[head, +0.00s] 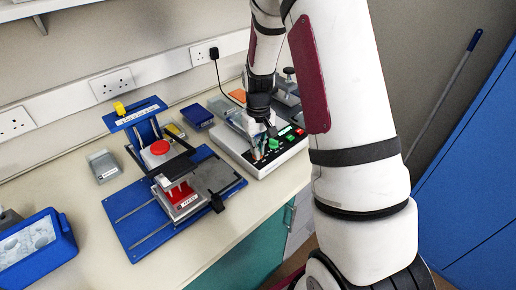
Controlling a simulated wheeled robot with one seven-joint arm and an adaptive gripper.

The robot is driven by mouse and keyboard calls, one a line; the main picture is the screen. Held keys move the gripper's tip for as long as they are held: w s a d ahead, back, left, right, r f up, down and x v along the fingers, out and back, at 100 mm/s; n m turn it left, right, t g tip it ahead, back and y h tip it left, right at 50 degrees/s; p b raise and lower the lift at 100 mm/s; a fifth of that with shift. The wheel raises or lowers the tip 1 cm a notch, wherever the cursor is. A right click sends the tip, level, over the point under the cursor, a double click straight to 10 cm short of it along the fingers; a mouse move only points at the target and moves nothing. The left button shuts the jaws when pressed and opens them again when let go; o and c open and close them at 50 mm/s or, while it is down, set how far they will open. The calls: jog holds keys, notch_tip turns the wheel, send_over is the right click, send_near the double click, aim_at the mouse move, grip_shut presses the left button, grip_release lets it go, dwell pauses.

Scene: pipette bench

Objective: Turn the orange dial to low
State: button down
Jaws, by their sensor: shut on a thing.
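The white control box (262,170) stands near the bench's right end, with dials on its sloping front panel. My gripper (259,150) reaches down from above onto the left part of this panel. Its fingers are shut around a dial there, and only a small orange-brown patch shows between them, so this looks like the orange dial (257,154). Its pointer and the low mark are too small or hidden to read. Green knobs (274,143) sit just right of my fingers, and a small red display (299,131) is at the panel's right.
A grey box (103,166), a dark blue box (197,115) and a blue case (62,248) are on the bench.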

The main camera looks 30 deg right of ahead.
jog(key=m, duration=0.4)
jog(key=shift+w+a+m, duration=0.1)
jog(key=shift+m, duration=0.2)
jog(key=shift+a+m+b, duration=0.1)
jog(key=shift+m+b, duration=0.35)
jog(key=shift+m, duration=1.85)
jog(key=c, duration=1.7)
grip_release()
jog(key=shift+r, duration=0.1)
notch_tip(320, 180, up, 12)
jog(key=shift+f, duration=0.1)
